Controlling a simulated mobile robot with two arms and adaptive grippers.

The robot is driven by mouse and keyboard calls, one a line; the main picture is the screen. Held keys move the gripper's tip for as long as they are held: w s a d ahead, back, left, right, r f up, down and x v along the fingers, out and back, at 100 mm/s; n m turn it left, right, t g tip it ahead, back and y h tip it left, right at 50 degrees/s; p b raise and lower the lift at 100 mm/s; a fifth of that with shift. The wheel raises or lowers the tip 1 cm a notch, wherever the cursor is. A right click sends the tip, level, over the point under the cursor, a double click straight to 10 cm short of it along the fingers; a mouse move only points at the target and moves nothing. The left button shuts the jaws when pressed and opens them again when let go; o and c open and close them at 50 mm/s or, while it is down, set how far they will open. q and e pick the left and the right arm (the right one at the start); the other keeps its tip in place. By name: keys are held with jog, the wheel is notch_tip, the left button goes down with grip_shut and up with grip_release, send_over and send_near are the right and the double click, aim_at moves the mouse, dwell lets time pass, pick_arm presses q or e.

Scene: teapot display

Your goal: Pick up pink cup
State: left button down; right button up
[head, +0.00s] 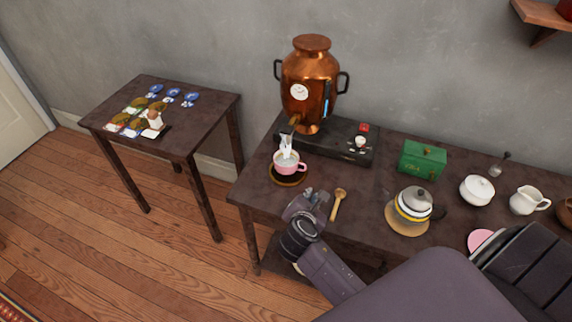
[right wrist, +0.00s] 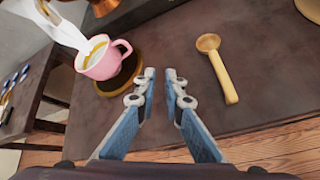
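The pink cup (head: 282,168) stands upright on a dark round coaster (head: 276,181) below the spout of a copper urn. In the right wrist view the pink cup (right wrist: 104,66) is at upper left, with brown liquid inside and its handle toward the right. A white shape (head: 287,153) rises from the cup's mouth; I cannot tell what it is. My right gripper (head: 312,203) is in front of the cup and apart from it. In the right wrist view its fingers (right wrist: 159,76) are parted with nothing between them. My left gripper is not in view.
The copper urn (head: 308,82) stands on a dark base behind the cup. A wooden spoon (head: 337,204) lies to the right. Farther right are a teapot (head: 413,203), a green box (head: 423,159) and a white bowl (head: 477,191). A small table (head: 196,134) stands at left.

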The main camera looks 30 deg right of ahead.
jog(key=w+n, duration=0.2)
jog(key=w+r+n+t, duration=0.1)
jog(key=w+n, duration=0.1)
jog(key=w+r+n+h, duration=0.1)
jog(key=w+n, duration=0.1)
jog(key=shift+w+d+n+t, duration=0.1)
jog(key=shift+d+n+t, duration=0.15)
jog(key=shift+n+t, duration=0.05)
jog(key=shift+x, duration=3.85)
jog(key=shift+d, duration=0.1)
grip_shut()
jog(key=shift+r, duration=0.3)
